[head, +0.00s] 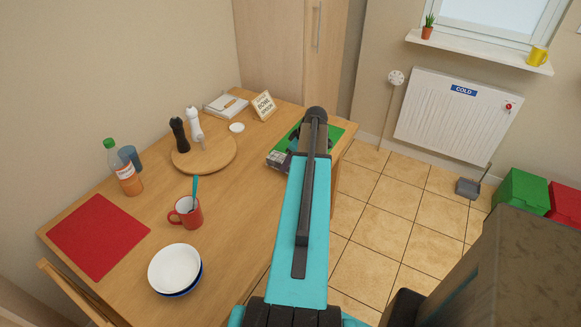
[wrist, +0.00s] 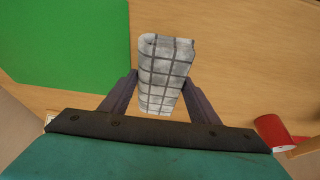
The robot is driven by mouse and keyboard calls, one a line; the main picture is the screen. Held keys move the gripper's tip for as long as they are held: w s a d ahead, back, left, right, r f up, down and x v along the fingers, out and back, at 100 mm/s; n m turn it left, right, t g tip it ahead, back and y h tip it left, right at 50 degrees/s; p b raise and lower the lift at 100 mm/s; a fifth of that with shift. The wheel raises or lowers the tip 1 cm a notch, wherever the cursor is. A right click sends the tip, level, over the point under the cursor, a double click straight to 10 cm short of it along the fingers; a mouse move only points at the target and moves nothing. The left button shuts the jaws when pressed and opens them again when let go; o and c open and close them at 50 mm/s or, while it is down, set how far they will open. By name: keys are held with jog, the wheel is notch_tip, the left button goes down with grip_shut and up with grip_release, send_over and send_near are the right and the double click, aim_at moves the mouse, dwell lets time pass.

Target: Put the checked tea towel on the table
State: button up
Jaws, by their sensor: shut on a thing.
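The checked tea towel (wrist: 166,68), white-grey with dark lines and folded into an upright bundle, is between the two fingers of my gripper (wrist: 163,82) in the wrist view. My gripper is shut on it. In the head view my arm hides most of the gripper, and a grey checked part of the towel (head: 279,160) shows just left of the arm. The wooden table (head: 235,205) lies beneath; I cannot tell whether the towel touches it.
A green mat (head: 336,134) lies by the table's right edge; it also shows in the wrist view (wrist: 60,45). A round board (head: 220,158) with two mills, a sign (head: 263,107), a red mug (head: 186,212) and bowls (head: 175,268) stand left. Bare table lies between.

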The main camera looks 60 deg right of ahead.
jog(key=shift+f+p, duration=0.8)
jog(key=shift+f, duration=0.95)
jog(key=shift+f, duration=0.1)
jog(key=o, duration=0.9)
jog(key=shift+r, duration=0.2)
jog(key=shift+b+v, duration=1.8)
jog(key=shift+v, duration=4.2)
jog(key=shift+s, duration=0.1)
